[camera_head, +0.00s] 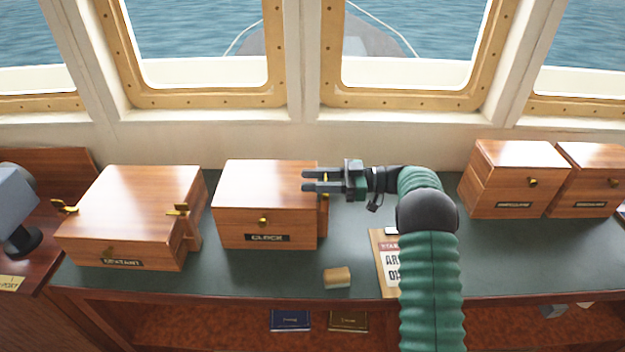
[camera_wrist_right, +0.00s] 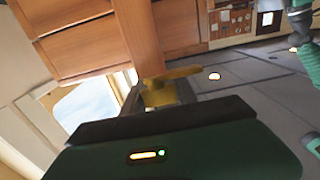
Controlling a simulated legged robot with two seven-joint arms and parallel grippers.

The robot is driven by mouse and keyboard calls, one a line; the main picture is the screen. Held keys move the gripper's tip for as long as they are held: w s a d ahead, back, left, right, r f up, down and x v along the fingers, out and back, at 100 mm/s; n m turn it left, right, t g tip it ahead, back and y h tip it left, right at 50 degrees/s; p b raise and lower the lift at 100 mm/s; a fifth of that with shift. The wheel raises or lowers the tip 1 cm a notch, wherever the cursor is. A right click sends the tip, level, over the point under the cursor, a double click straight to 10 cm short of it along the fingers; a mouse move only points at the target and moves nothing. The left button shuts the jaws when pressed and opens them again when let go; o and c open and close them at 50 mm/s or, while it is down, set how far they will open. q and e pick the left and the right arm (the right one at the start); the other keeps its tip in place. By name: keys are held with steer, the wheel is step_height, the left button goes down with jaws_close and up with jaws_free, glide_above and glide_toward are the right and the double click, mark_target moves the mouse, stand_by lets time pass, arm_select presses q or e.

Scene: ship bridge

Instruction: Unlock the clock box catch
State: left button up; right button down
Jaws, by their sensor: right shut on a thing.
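The clock box (camera_head: 265,205) is a closed wooden box with a dark "CLOCK" label and a brass knob on its front. It stands on the green counter in the middle of the head view. Its brass catch (camera_head: 324,195) is on the right side, partly hidden by my right gripper (camera_head: 305,181). The right gripper comes in from the right, with its fingers at the box's right side, shut on the catch. In the right wrist view the brass catch (camera_wrist_right: 165,88) shows between the fingers, beside the wooden box. My left gripper is not in view.
The sextant box (camera_head: 130,215) with brass catches stands to the left. More wooden boxes (camera_head: 513,180) stand at the right. A small wooden block (camera_head: 337,278) and a clipboard (camera_head: 386,262) lie on the counter (camera_head: 500,260) in front. Windows rise behind.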

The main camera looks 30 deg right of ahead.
steer(key=c, duration=1.4)
jaws_free()
steer(key=shift+d+r, duration=0.1)
steer(key=shift+r, duration=0.2)
steer(key=o, duration=0.4)
steer(key=shift+d+f, duration=0.1)
steer(key=shift+o, duration=0.2)
steer(key=shift+f, duration=0.1)
steer(key=b+v, duration=0.1)
steer(key=v, duration=1.6)
steer(key=shift+w, duration=0.15)
steer(key=shift+f, duration=0.15)
